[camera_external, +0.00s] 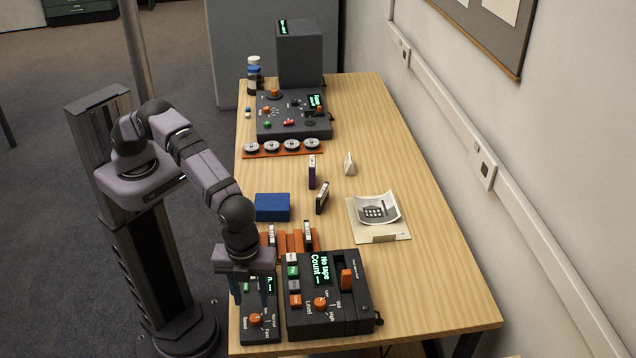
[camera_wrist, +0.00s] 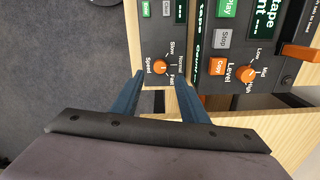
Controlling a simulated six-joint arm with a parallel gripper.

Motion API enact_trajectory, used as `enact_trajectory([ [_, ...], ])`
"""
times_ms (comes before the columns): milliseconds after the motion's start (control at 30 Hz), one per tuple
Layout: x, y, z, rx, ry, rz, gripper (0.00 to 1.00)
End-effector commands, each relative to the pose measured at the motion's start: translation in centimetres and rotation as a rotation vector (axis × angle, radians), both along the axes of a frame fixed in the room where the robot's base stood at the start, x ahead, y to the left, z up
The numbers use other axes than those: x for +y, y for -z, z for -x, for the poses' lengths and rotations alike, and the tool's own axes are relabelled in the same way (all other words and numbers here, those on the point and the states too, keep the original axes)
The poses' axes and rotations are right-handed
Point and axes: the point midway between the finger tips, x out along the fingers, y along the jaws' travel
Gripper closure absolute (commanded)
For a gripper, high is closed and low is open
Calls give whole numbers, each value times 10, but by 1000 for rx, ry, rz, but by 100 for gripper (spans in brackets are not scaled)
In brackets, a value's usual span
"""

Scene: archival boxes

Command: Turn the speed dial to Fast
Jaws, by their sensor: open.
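The speed dial (camera_external: 256,320) is a small orange knob on the narrow dark unit at the table's front left. In the wrist view the orange speed dial (camera_wrist: 160,67) has Slow, Normal and Fast printed around its right side. I cannot tell which label its pointer faces. My gripper (camera_external: 250,302) points down over the narrow unit. In the wrist view my gripper (camera_wrist: 160,80) is open, with its blue fingers apart on either side of the dial's line and nothing between them. Whether the fingers touch the panel is unclear.
A larger unit (camera_external: 345,322) with an orange level dial (camera_external: 320,303) stands close to the right, its screen reading "No tape". An orange rack (camera_external: 292,243) with tapes and a blue box (camera_external: 272,207) lie behind. The table's right side is mostly clear.

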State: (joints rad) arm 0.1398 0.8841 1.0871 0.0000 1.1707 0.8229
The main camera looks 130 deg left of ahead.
Motion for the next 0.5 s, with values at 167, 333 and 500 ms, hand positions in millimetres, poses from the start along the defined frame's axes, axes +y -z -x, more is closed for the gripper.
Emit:
enact_trajectory([
  [167, 0, 14, 1, 3, -1, 0, 60],
  [333, 0, 36, 1, 5, -2, 0, 60],
  [500, 0, 56, 1, 3, -3, 0, 60],
])
